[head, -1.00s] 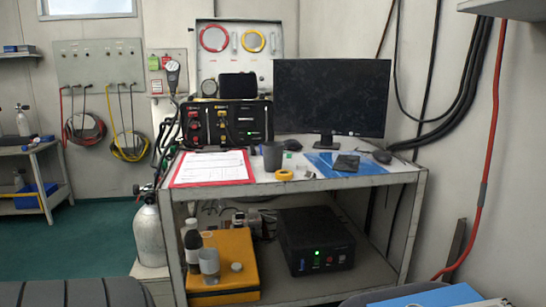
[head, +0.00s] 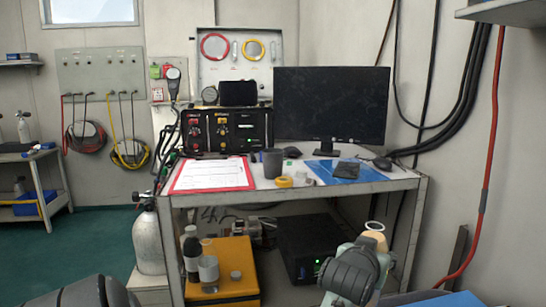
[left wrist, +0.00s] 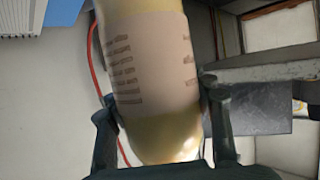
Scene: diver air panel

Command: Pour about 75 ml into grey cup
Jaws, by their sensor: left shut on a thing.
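A dark grey cup (head: 272,163) stands upright on the table top, between the clipboard and the monitor stand. My left gripper (left wrist: 162,105) is shut on a graduated container (left wrist: 152,62), with one dark finger on each side of it. The container has a pale band with dark marks and yellowish, amber-looking ends. In the head view, the container's pale rim and upper part (head: 376,232) show at lower right, in front of the table's right side and lower than the grey cup. My wrist hides the rest. My right gripper is not in view.
A red-edged clipboard (head: 212,175), yellow tape roll (head: 284,182) and blue mat (head: 350,170) lie around the cup. The monitor (head: 330,105) stands behind. The lower shelf holds a dark bottle (head: 192,258), a clear beaker (head: 208,270) and an orange case (head: 238,256).

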